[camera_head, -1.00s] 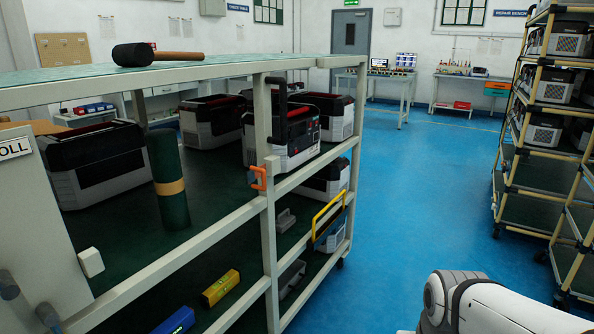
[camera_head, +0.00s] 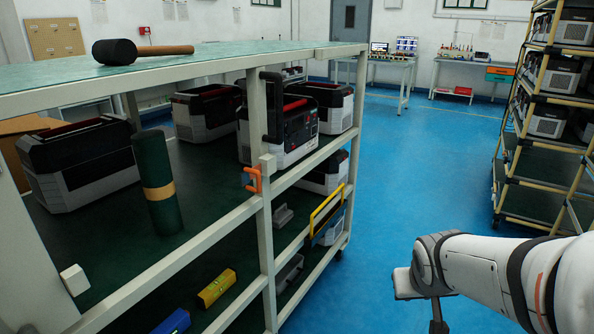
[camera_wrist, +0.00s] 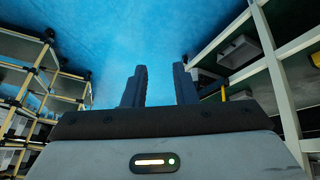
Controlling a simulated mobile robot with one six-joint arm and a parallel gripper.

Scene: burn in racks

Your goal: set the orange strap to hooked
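In the head view my arm is at the lower right, over the floor and well away from the strap. The strap is not clear in the wrist view.
The near rack (camera_head: 264,225) holds black-and-grey units, a dark green cylinder (camera_head: 157,180) and a yellow level (camera_head: 216,288). A mallet (camera_head: 140,51) lies on top. A yellow-framed piece (camera_head: 327,212) sticks out at the rack's side. Another rack (camera_head: 508,165) stands right; blue floor between is clear.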

